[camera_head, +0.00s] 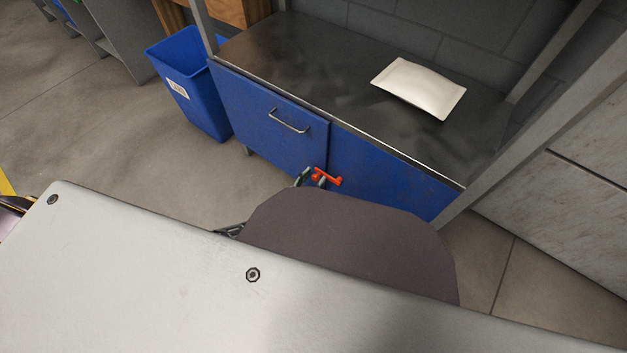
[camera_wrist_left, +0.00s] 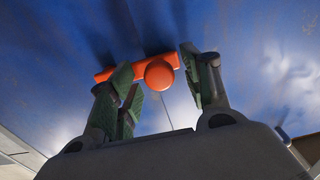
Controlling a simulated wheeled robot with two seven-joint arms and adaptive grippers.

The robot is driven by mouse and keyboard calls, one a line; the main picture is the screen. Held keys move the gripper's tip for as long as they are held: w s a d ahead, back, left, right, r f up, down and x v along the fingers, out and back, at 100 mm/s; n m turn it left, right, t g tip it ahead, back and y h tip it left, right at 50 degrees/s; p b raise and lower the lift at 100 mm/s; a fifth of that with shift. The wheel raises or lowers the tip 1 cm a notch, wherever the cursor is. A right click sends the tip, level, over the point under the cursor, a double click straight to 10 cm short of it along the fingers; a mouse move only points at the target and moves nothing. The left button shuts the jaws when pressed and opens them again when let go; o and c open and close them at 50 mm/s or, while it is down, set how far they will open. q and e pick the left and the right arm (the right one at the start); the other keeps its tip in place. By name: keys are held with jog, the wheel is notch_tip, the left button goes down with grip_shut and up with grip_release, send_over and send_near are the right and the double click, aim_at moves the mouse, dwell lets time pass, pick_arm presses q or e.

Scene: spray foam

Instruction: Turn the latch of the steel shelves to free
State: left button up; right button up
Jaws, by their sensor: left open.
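The orange latch (camera_head: 328,178) sits on the blue front of the steel shelves (camera_head: 375,165), at the lower edge of the left panel near the seam. In the left wrist view the latch (camera_wrist_left: 158,74) shows as a round knob with a bar reaching left and slightly up to the right. My left gripper (camera_head: 310,178) is at the latch, its body mostly hidden in the head view. In the wrist view its green-padded fingers (camera_wrist_left: 160,70) are open, one on each side of the knob. Contact cannot be told. My right gripper is not in view.
A metal handle (camera_head: 289,122) is on the blue panel above the latch. A white pouch (camera_head: 420,88) lies on the dark shelf top (camera_head: 310,50). A blue bin (camera_head: 190,80) stands left of the shelves. Steel posts rise at the shelves' corners.

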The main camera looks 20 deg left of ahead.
pick_arm(q)
jog(key=shift+w, duration=0.1)
grip_shut()
dwell(0.4)
